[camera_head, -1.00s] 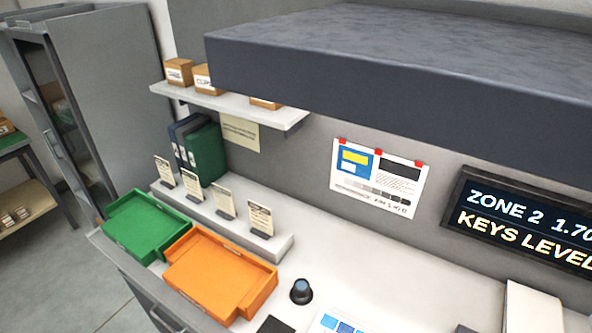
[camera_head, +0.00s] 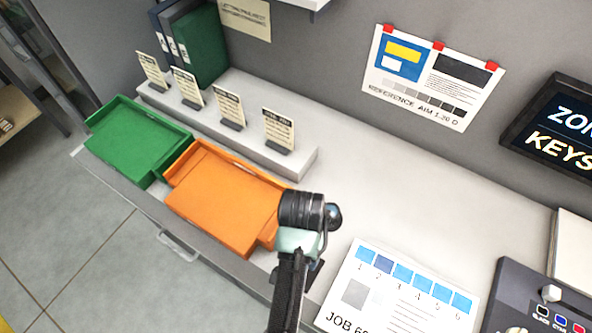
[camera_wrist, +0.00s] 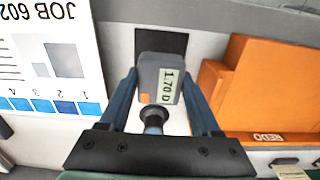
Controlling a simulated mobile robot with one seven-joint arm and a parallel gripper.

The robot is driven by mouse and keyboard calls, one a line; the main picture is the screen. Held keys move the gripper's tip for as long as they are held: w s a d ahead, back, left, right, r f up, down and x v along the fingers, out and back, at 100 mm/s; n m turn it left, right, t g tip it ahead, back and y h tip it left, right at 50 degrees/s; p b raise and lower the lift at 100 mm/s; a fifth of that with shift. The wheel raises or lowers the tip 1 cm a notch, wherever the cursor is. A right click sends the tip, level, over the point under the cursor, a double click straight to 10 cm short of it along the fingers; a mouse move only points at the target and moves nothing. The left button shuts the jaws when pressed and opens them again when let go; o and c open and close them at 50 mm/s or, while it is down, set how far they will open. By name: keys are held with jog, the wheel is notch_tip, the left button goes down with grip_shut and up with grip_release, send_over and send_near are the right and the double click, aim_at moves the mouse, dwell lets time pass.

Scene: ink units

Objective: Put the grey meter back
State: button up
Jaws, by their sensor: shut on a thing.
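The grey meter (camera_wrist: 150,68) shows in the wrist view, with a pale label reading 1.70 D and a small orange patch. My gripper (camera_wrist: 161,88) is shut on it, one blue finger on each side. A black square pad (camera_wrist: 174,42) lies behind the meter in the picture and is partly covered by it. I cannot tell whether the meter touches the pad or hangs above it. In the head view my wrist (camera_head: 300,212) hides the meter.
A dark round knob (camera_head: 334,216) stands close beside my wrist. An orange tray (camera_head: 215,195) and a green tray (camera_head: 135,140) lie to the left. The JOB sheet (camera_head: 400,300) and a control console (camera_head: 535,300) are on the right. Small cards stand on the ledge (camera_head: 305,165).

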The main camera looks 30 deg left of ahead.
jog(key=shift+f, duration=3.05)
jog(key=shift+f, duration=0.1)
jog(key=shift+f, duration=0.15)
jog(key=o, duration=1.4)
jog(key=shift+o, duration=0.2)
notch_tip(320, 180, up, 12)
jog(key=shift+r, duration=0.25)
